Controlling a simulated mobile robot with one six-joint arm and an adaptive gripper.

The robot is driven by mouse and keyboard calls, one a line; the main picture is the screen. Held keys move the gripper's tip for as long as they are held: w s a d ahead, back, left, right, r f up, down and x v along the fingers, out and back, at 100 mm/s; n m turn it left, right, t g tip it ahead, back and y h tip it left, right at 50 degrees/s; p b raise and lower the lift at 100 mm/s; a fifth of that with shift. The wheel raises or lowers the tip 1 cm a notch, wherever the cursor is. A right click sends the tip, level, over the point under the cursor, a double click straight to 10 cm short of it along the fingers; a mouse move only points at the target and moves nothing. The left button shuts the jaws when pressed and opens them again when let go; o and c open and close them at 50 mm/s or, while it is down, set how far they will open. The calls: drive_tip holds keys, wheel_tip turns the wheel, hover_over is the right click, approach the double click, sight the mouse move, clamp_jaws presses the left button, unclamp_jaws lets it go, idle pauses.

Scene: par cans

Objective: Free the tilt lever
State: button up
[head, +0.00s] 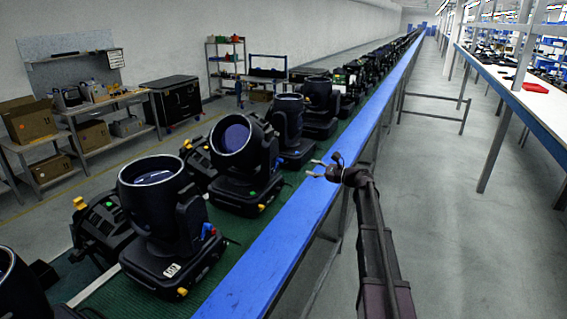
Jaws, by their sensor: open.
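Black stage lights stand in a long row on a green belt (92,292). The nearest whole light (155,210) has its round lens tilted up. On the right side of its yoke is a small blue and red part (208,231), which may be the tilt lever; it is too small to be sure. A second light (236,150) behind it faces the front with a bluish lens. My gripper (310,168) is open and empty above the blue rail, to the right of the second light and clear of all lights.
A blue rail (262,262) edges the belt's right side. Clear grey floor (440,200) lies right of it, up to a long white workbench (535,104). At left are a workbench with boxes (28,120) and a black cabinet (172,101).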

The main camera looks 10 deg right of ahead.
drive_tip(key=x, duration=1.2)
clamp_jaws()
